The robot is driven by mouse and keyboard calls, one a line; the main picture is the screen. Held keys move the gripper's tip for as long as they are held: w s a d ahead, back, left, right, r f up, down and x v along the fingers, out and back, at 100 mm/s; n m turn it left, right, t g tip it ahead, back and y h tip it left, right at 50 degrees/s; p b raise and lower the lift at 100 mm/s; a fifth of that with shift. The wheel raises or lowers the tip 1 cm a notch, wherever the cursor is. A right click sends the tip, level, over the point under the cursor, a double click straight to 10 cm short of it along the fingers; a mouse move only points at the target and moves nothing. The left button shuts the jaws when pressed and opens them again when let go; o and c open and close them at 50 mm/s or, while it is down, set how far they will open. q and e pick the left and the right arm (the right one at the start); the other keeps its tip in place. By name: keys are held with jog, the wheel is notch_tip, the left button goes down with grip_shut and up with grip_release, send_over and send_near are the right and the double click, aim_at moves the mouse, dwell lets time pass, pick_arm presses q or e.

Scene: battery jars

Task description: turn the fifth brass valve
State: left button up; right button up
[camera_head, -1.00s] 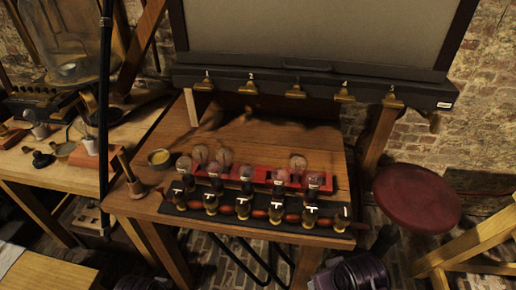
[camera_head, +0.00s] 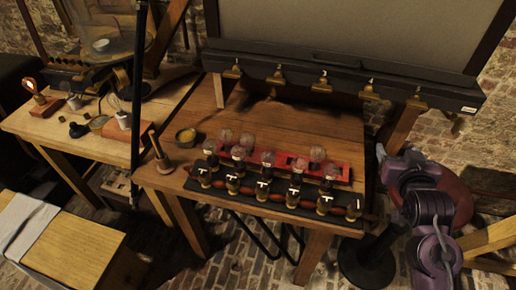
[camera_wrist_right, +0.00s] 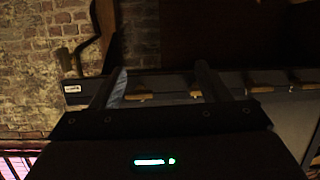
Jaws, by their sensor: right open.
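Numbered brass levers hang along the dark rail (camera_head: 350,72) under the grey board; the fifth brass valve (camera_head: 417,101) is the rightmost, near the rail's white label. My right gripper (camera_head: 396,153) is below it, apart from it, small and partly unclear in the head view. In the right wrist view the right gripper (camera_wrist_right: 164,82) is open with nothing between its fingers. The rail (camera_wrist_right: 170,84) shows beyond them, with several brass levers; the label is on the left there. A brass lever (camera_wrist_right: 140,97) appears between the fingers, farther off. My left gripper is out of view.
Below the rail, a wooden table (camera_head: 290,120) carries glass jars with a red rack (camera_head: 340,172) and a front row of brass fittings with white marks. A red stool (camera_head: 462,190) stands behind my right arm. A side bench (camera_head: 50,125) is at left.

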aim_at(418, 106)
jog(key=w+d+r+m+t+h, duration=0.1)
jog(key=w+d+r+t+h, duration=0.15)
jog(key=d+r, duration=0.3)
jog(key=shift+t+y, duration=0.25)
jog(key=shift+y, duration=0.1)
jog(key=x, duration=0.2)
jog(key=p+x, duration=0.1)
jog(key=x, duration=0.2)
jog(key=a+p+x, duration=0.1)
jog(key=x, duration=0.1)
jog(key=shift+w+r, duration=0.3)
jog(key=shift+r, duration=0.05)
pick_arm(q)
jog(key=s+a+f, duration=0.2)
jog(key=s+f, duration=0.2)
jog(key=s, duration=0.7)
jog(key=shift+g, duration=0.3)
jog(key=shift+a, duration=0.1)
pick_arm(e)
jog(key=c, duration=1)
